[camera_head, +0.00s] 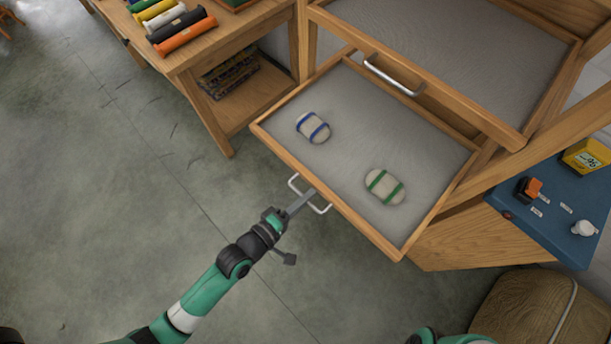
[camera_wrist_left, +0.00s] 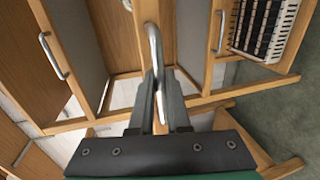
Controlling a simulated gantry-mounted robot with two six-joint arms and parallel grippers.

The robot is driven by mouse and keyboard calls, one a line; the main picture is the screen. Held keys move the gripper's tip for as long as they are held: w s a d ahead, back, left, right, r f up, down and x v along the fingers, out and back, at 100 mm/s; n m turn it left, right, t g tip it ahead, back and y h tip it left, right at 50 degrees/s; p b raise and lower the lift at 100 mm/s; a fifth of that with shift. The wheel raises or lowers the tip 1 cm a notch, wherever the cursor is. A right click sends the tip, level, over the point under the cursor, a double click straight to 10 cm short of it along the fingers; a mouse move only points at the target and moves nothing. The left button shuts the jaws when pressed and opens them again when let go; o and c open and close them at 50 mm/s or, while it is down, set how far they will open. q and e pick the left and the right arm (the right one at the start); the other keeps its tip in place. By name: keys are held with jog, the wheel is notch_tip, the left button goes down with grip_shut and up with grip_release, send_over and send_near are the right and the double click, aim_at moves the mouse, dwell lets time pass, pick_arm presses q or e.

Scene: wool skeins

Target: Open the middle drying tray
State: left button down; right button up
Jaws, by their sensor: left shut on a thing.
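A wooden-framed drying tray (camera_head: 345,95) with a grey mesh bottom stands pulled out from the rack below an upper tray (camera_head: 520,140). Two pale skeins lie on it, one with blue bands (camera_head: 313,127) and one with green bands (camera_head: 385,187). My left gripper (camera_head: 304,199) is shut on the metal handle (camera_head: 322,210) at this tray's front. In the left wrist view the handle bar (camera_wrist_left: 154,45) passes between the fingers of the left gripper (camera_wrist_left: 161,95). My right gripper is not in view.
The upper tray has its own handle (camera_head: 393,75). A wooden bench (camera_head: 215,55) with coloured rolls stands at the upper left. A blue-topped surface (camera_head: 555,225) with small items is at right, above a brown stool (camera_head: 540,305). The floor at left is clear.

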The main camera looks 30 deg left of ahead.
pick_arm(q)
jog(key=c, duration=0.9)
grip_release()
jog(key=b+v, duration=0.1)
jog(key=v, duration=1)
jog(key=shift+s+r+b, duration=0.15)
jog(key=shift+s+b, duration=0.1)
jog(key=shift+b, duration=0.1)
